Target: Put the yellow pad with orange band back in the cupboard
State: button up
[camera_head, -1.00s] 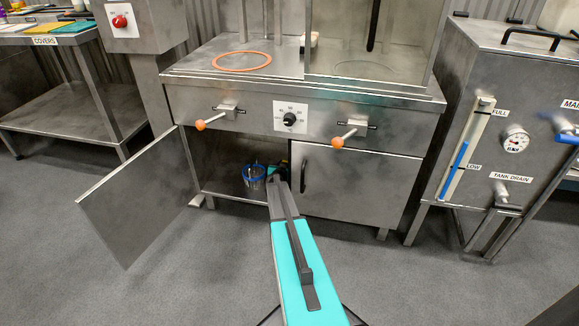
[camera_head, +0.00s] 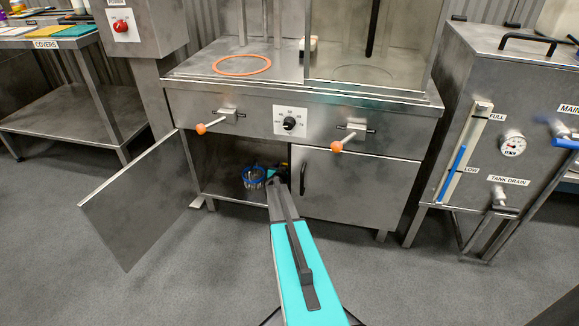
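The cupboard (camera_head: 222,170) under the seamer has its left door (camera_head: 142,202) swung open and its right door (camera_head: 352,188) shut. My arm reaches from the bottom of the picture to the opening, and my gripper (camera_head: 277,172) is at the right side of the opening, partly in shadow. The arm hides the fingers, so I cannot see whether they hold anything. I cannot make out a yellow pad with an orange band in the cupboard or at the gripper. A blue-rimmed container (camera_head: 254,177) stands inside, just left of my gripper.
Two orange-knobbed levers (camera_head: 202,128) and (camera_head: 337,146) stick out above the doors. The right door's black handle (camera_head: 303,178) is close to my arm. A covers table (camera_head: 45,45) stands left, a tank (camera_head: 500,120) right. The floor in front is clear.

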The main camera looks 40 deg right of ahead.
jog(key=shift+p+v, duration=0.7)
jog(key=shift+v, duration=3.1)
